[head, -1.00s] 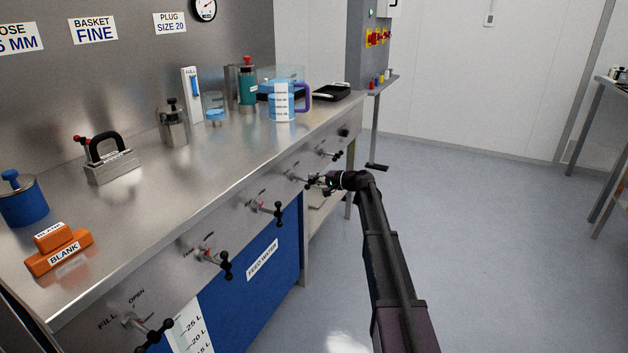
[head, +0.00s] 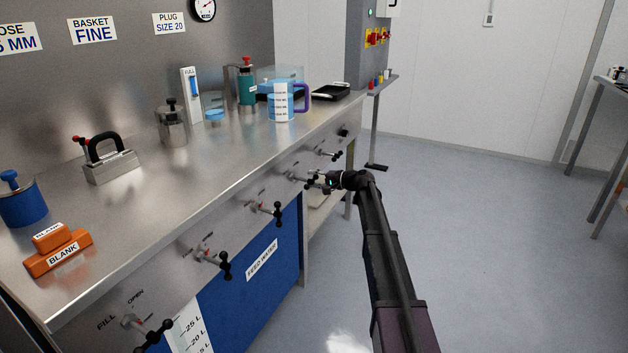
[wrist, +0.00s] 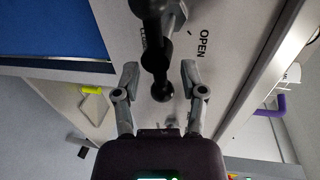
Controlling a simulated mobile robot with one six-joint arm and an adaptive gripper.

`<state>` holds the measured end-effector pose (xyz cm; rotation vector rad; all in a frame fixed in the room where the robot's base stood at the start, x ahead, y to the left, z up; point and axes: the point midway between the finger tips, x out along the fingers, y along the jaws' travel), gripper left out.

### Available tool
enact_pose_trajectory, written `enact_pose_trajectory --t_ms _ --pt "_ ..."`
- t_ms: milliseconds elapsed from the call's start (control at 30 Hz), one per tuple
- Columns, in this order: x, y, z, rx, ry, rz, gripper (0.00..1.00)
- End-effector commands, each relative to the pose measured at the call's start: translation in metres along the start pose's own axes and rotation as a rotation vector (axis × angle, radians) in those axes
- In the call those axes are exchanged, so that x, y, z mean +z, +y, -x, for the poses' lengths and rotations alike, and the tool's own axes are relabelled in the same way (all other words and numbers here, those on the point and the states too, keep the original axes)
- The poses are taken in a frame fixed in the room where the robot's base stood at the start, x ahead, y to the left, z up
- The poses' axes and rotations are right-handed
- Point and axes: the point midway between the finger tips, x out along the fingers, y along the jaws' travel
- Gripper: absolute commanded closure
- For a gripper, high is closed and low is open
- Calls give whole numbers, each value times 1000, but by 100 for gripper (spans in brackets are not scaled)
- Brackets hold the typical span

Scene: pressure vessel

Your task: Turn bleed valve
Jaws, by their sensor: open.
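My gripper (head: 322,183) is at the front panel of the bench, at the fourth valve handle from the near end. In the wrist view my gripper (wrist: 160,72) is open, one finger on each side of a black valve handle (wrist: 157,52). The handle's ball end (wrist: 162,92) lies between the fingers, with gaps visible on both sides. The word OPEN is on the panel to the right of the handle; a second label is mostly hidden behind it. I cannot read which valve this is named as.
Other valve handles stick out along the panel: a near one (head: 153,335), a second (head: 216,261), a third (head: 267,210) and a farther one (head: 331,154). The steel bench top (head: 200,185) carries several vessels. The floor (head: 480,240) to the right is clear.

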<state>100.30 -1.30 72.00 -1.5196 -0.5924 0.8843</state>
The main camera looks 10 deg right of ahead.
Motion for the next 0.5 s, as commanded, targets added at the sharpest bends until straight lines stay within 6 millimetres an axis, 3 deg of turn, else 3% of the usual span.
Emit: enact_pose_trajectory --t_ms 500 --pt "3 -2 1 1 17 95 46"
